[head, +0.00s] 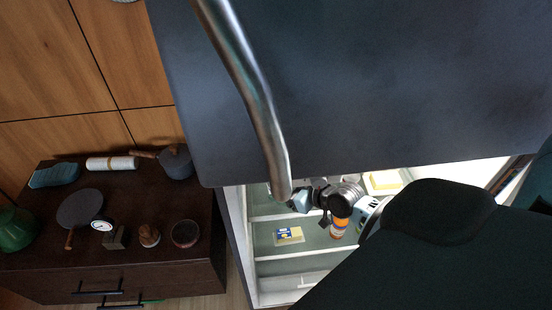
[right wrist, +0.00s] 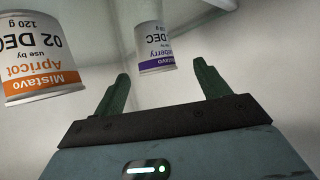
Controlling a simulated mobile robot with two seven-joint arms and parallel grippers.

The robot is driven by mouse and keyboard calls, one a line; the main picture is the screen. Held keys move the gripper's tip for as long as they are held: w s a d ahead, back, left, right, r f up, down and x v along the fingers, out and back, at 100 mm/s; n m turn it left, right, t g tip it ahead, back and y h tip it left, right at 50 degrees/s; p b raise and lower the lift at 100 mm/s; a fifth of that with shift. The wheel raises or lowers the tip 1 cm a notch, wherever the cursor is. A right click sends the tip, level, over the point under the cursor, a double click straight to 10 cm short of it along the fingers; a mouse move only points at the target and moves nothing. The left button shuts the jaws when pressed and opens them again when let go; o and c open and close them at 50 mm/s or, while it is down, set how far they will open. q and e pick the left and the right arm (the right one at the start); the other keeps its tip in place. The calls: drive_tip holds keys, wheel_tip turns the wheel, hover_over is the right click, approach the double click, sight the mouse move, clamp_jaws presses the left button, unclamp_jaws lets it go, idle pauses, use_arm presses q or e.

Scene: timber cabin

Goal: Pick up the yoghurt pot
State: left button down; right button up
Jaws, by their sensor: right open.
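Two yoghurt pots show in the right wrist view, both upside down in the picture. The pot with a purple label (right wrist: 154,48), its name partly cut off to "berry", is beyond my open fingers, between their tips. The apricot pot (right wrist: 42,55), with an orange label, is nearer and to the left, outside the fingers. My right gripper (right wrist: 161,70) is open and empty, apart from both pots. In the head view my right arm reaches into the open fridge (head: 253,240); its fingertips are not clear there. My left gripper is out of view.
The large dark door (head: 370,90) with its metal handle (head: 255,90) fills the upper head view. A yellow and blue packet (head: 289,236) lies inside the fridge. A dark cabinet (head: 150,270) at left holds a pan (head: 80,208), a pot (head: 176,162) and several small items.

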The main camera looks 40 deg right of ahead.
drive_tip(key=x, duration=0.4)
drive_tip(key=shift+d+f+b, duration=0.25)
drive_tip(key=shift+d+b, duration=0.05)
drive_tip(key=shift+b, duration=0.1)
drive_tip(key=shift+w+a+f, duration=0.1)
drive_tip(key=shift+w+f, duration=0.05)
drive_tip(key=shift+w, duration=0.3)
drive_tip(key=shift+c, duration=0.3)
drive_tip(key=c, duration=1.1)
drive_tip(key=shift+o, duration=0.2)
